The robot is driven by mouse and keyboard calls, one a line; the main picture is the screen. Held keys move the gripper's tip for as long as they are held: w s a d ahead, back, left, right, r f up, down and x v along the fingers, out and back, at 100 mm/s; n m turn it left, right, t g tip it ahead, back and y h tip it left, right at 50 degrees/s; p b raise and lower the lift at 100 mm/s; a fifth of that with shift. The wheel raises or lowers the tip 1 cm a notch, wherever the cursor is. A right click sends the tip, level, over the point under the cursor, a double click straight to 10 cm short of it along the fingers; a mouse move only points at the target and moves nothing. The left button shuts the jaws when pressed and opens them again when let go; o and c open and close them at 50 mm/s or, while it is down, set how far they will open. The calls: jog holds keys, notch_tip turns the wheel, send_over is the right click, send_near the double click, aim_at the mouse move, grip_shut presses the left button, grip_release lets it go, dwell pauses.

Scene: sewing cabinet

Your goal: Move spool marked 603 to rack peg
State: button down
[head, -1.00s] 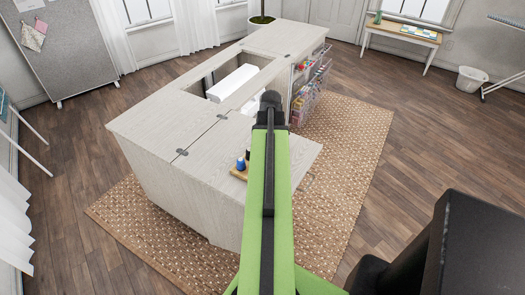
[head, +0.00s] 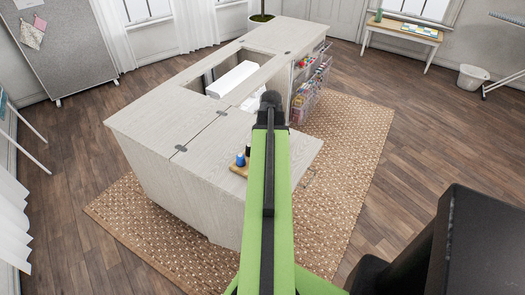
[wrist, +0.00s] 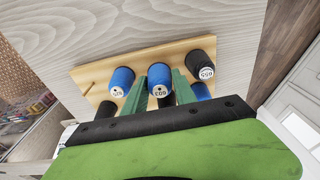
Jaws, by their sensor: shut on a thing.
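The spool marked 603 (wrist: 160,75) is blue and sits between the two green fingers of my gripper (wrist: 159,86) in the wrist view. The fingers are shut on it, one on each side. Whether it is lifted clear of the wooden rack (wrist: 145,56) is hard to tell. A bare rack peg (wrist: 89,88) sticks out near the rack's left end. In the head view, the rack (head: 237,171) lies on the cabinet top, partly behind my arm, and my gripper is hidden.
Another blue spool (wrist: 122,79) is left of the held one, beside the bare peg. A black spool marked 655 (wrist: 202,67) is at right. More black and blue spools are partly hidden by my gripper. The pale cabinet top (head: 215,140) is otherwise mostly clear.

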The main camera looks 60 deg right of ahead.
jog(key=c, duration=0.9)
grip_release()
jog(key=shift+r, duration=0.15)
jog(key=r+p, duration=0.5)
jog(key=s+r+p, duration=0.1)
jog(key=r+p, duration=0.5)
jog(key=s+r+p, duration=0.1)
jog(key=r+p, duration=0.5)
jog(key=shift+s+r, duration=0.1)
